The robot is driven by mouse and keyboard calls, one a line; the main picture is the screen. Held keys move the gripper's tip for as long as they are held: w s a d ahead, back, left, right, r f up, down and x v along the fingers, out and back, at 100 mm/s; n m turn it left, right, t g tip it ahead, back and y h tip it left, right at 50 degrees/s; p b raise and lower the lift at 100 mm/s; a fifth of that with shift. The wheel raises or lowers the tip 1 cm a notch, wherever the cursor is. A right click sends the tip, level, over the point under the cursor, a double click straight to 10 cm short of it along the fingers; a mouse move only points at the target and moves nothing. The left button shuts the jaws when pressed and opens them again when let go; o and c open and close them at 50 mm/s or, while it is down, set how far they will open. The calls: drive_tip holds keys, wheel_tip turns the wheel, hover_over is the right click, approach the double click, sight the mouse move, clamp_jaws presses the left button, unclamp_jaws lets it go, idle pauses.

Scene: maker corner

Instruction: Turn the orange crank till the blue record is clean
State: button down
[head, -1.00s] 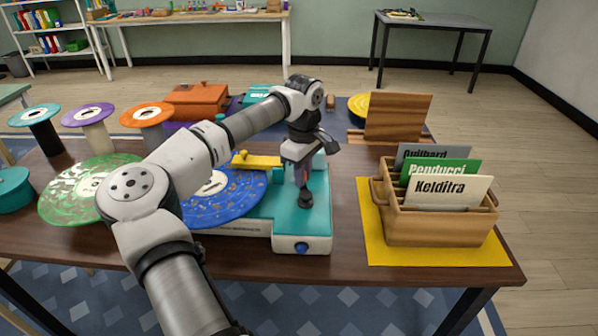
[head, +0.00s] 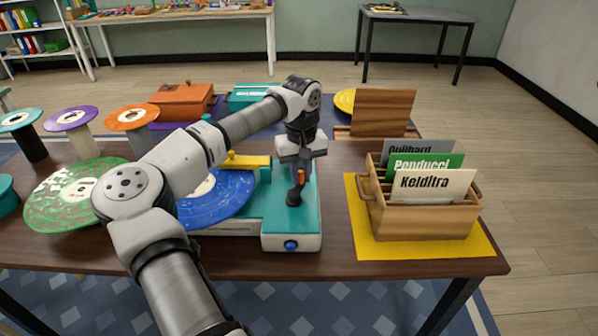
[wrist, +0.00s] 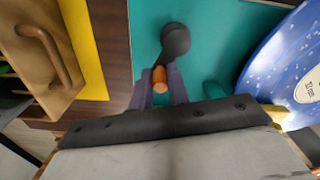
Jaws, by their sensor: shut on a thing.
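The blue record (head: 218,203) lies on the teal cleaning machine (head: 296,225), partly behind my arm. White specks show on the blue record in the wrist view (wrist: 285,65). The orange crank handle (head: 301,176) sits at the machine's right side, on a dark crank arm (wrist: 175,42). My gripper (wrist: 159,82) is shut on the orange handle, with a finger on each side of it. In the head view my gripper (head: 300,171) points down over the machine. A yellow piece (head: 246,160) reaches over the record's back edge.
A wooden crate (head: 420,215) with named cards stands on a yellow mat (head: 365,240) right of the machine. A green speckled record (head: 62,207) lies to the left. Several record stands (head: 70,119) and an orange box (head: 185,100) are farther back.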

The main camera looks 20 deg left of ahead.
sight(302, 172)
drive_tip(key=shift+d, duration=0.1)
idle(0.5)
drive_tip(key=c, duration=1.3)
unclamp_jaws()
drive_tip(key=shift+c, duration=0.2)
drive_tip(key=shift+r, duration=0.1)
wheel_tip(302, 172, up, 14)
drive_tip(key=b, duration=0.1)
drive_tip(key=shift+f, duration=0.2)
